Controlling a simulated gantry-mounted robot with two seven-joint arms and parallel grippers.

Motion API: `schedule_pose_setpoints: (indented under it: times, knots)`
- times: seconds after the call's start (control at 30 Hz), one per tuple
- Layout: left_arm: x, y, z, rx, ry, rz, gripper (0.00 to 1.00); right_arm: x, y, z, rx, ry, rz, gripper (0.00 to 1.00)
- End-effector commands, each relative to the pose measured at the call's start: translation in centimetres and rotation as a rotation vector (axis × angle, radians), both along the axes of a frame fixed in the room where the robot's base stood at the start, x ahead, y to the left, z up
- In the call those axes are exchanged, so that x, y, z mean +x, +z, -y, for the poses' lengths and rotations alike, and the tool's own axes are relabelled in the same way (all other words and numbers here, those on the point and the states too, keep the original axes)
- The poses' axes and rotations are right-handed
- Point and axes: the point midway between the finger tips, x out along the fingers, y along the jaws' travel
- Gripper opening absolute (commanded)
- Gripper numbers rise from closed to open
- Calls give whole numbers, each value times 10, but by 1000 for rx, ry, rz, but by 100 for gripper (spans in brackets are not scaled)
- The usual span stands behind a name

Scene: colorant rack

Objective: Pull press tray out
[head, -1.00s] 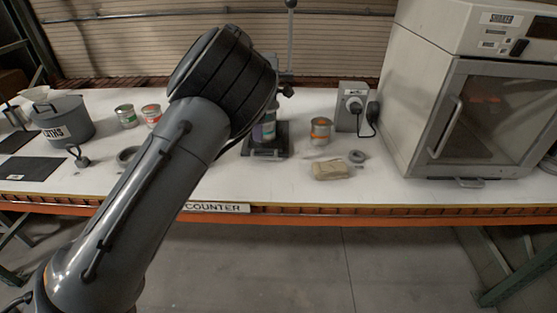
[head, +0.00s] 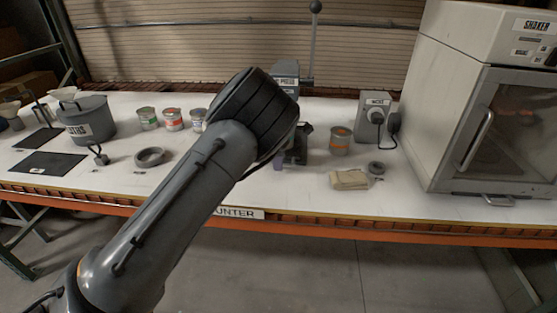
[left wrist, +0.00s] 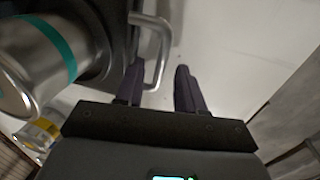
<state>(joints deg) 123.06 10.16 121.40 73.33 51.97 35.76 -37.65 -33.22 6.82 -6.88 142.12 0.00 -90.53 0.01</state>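The press (head: 287,70), with a tall lever, stands at the back middle of the counter, partly hidden by my left arm. Its dark press tray (head: 300,156) shows beside my left wrist in the head view. In the left wrist view the tray (left wrist: 112,75) carries a metal can with a teal band (left wrist: 40,50). A bent metal handle (left wrist: 166,45) sticks out from the tray. My left gripper (left wrist: 160,78) is open, its dark fingers on either side of the handle's lower end; contact is unclear. In the head view the arm hides most of the gripper. My right gripper is not in view.
The shaker (head: 450,100) stands farther right. A grey pot (head: 88,120), several cans and a tape roll (head: 150,157) are on the left.

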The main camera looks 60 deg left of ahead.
Motion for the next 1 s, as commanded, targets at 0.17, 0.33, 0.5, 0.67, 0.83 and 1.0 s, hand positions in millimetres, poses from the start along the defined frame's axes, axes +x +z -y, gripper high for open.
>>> schedule_pose_setpoints:
  times: [0.17, 0.33, 0.5, 0.67, 0.83, 1.0]
  knots:
    - [0, 0, 0, 0, 0, 0, 38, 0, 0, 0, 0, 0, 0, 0]
    - [0, 0, 0, 0, 0, 0, 20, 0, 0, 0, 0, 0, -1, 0]
    - [0, 0, 0, 0, 0, 0, 0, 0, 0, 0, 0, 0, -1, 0]
    - [0, 0, 0, 0, 0, 0, 0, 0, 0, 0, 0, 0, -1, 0]
    - [-2, 0, 0, 0, 1, -1, 0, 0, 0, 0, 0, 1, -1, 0]
    - [-26, -4, 0, -2, 20, -14, 0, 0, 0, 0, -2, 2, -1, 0]
